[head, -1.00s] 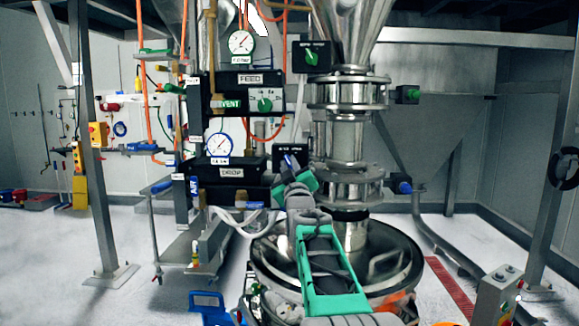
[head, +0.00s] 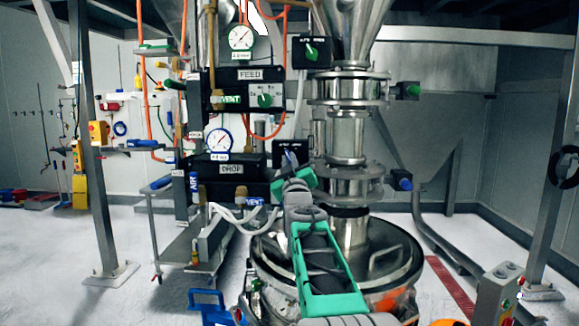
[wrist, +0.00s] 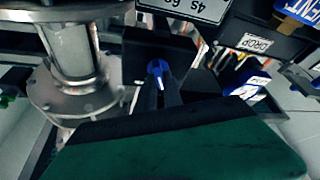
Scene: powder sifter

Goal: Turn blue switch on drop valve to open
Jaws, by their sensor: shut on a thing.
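The blue switch (wrist: 157,68) sits on a small black box (wrist: 150,45) beside the steel drop valve column in the wrist view. My gripper (wrist: 159,92) has its dark fingers closed around the blue switch. In the head view the blue switch (head: 290,157) shows just above my green and grey arm end, on the black box (head: 265,152) right of the DROP panel. The switch's lower part and exact angle are partly hidden by my fingers. The steel drop valve (head: 345,187) stands right of the box.
The black DROP unit (head: 225,180) with a gauge (head: 219,141) is left of the switch. A FEED unit (head: 248,90) and a green switch (head: 311,52) are above. A large steel drum (head: 400,260) stands below my arm. White hoses (head: 235,222) loop at left.

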